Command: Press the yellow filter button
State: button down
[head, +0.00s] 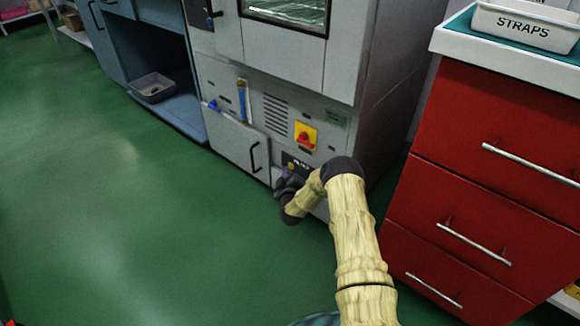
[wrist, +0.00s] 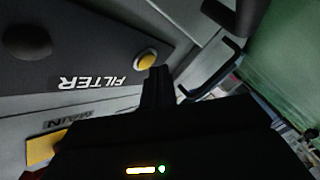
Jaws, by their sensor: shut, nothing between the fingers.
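The yellow filter button (wrist: 146,60) is a round button in a pale ring in the wrist view, on a dark panel beside the word FILTER. My gripper (wrist: 158,72) is shut and empty; its dark fingertips show just beside the button's lower right edge. I cannot tell whether they touch it. In the head view my gripper (head: 284,184) is low at the front of the grey cabinet (head: 225,135). My arm hides part of the cabinet's lower panel there, and the button cannot be made out in that view.
A red knob on a yellow plate (head: 305,136) sits above my gripper. A cabinet door handle (head: 254,157) is to its left, and it also shows in the wrist view (wrist: 212,72). Red drawers (head: 480,165) stand to the right. Green floor (head: 110,220) is clear at left.

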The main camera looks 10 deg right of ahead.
jog(key=shift+s+a, duration=0.2)
jog(key=shift+a, duration=0.05)
jog(key=shift+a, duration=0.1)
jog(key=s+a+p, duration=0.1)
jog(key=a, duration=0.1)
jog(key=s+a+p, duration=0.1)
jog(key=s+a, duration=0.1)
jog(key=shift+p, duration=0.4)
dwell(0.8)
